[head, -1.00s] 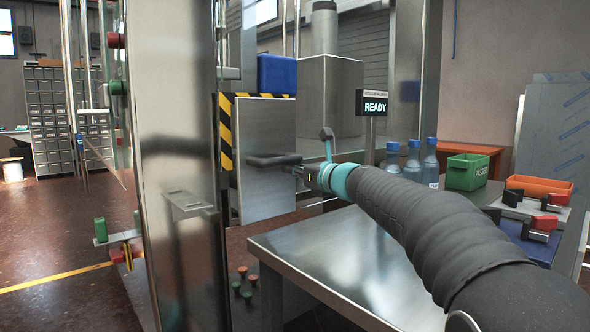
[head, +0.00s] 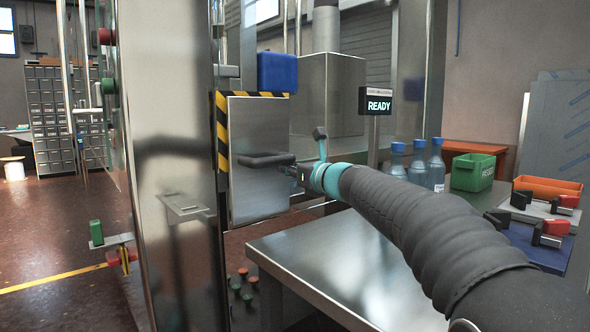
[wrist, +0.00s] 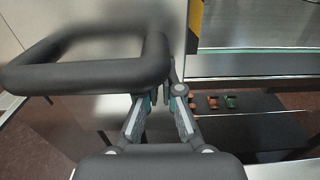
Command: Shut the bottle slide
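The bottle slide looks to be the grey metal panel (head: 262,190) with a black-and-yellow striped edge (head: 221,135) along its left and top. Its dark loop handle (head: 265,160) sticks out from the panel. In the wrist view the handle (wrist: 80,73) fills the upper left. My gripper (head: 297,172) is at the handle's right end. In the wrist view my gripper's fingers (wrist: 161,98) lean in on both sides of the handle's right bar and look shut on it; the contact is partly hidden. A sign (head: 378,105) reads READY.
A metal table (head: 330,260) stands below my arm. Several bottles (head: 417,165), a green bin (head: 473,172) and an orange tray (head: 548,188) stand at right. A metal pillar (head: 170,110) rises close at left. A blue box (head: 277,72) is above the panel.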

